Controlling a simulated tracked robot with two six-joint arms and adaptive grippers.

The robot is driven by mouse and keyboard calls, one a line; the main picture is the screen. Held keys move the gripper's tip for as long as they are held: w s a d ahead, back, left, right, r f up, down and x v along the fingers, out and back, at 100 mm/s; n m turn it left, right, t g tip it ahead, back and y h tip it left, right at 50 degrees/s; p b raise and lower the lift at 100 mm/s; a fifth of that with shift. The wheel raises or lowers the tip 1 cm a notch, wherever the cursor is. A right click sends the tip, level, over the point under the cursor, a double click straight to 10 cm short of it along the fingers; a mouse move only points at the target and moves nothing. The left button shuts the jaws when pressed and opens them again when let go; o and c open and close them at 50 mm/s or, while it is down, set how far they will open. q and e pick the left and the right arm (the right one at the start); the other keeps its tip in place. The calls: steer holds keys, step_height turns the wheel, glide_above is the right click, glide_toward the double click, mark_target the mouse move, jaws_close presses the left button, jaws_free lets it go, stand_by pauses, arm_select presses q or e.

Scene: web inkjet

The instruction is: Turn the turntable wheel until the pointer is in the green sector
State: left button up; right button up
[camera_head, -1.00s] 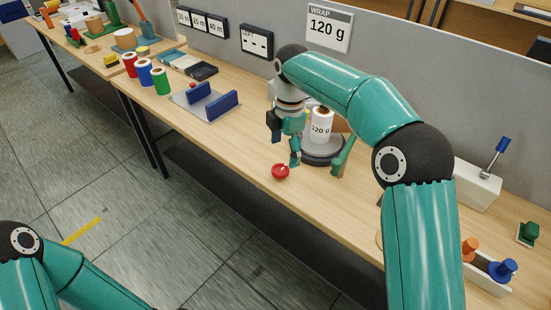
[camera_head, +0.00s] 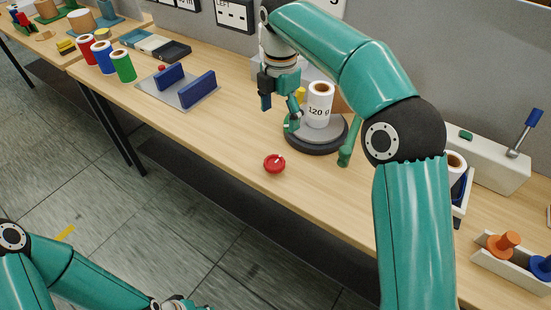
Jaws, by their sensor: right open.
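The turntable (camera_head: 325,146) is a round dark base with a grey top on the wooden table. A white roll (camera_head: 318,108) marked "120 g" stands upright on it. A small red round piece (camera_head: 274,163) with a pale mark lies on the table in front of the turntable. I cannot make out a pointer or green sector. My right gripper (camera_head: 281,112) is open, fingers down, at the turntable's left side. One finger overlaps the disc's left edge in the picture; I cannot tell whether it touches. Of my left arm only links show at the bottom left; its fingers are out of frame.
A green post (camera_head: 349,145) stands at the turntable's right. Left are a grey plate with blue blocks (camera_head: 197,90), and red, blue and green spools (camera_head: 122,66). Right are a lever box (camera_head: 490,160) and a tray with orange and blue pegs (camera_head: 510,262).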

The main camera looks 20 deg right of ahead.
mark_target(274, 161)
steer(key=f, duration=0.5)
steer(key=f+b, duration=0.1)
steer(key=f, duration=0.4)
steer(key=a+f+b, duration=0.1)
steer(key=f, duration=0.4)
steer(key=shift+w+f, duration=0.15)
steer(key=shift+f, duration=0.05)
steer(key=shift+a, duration=0.1)
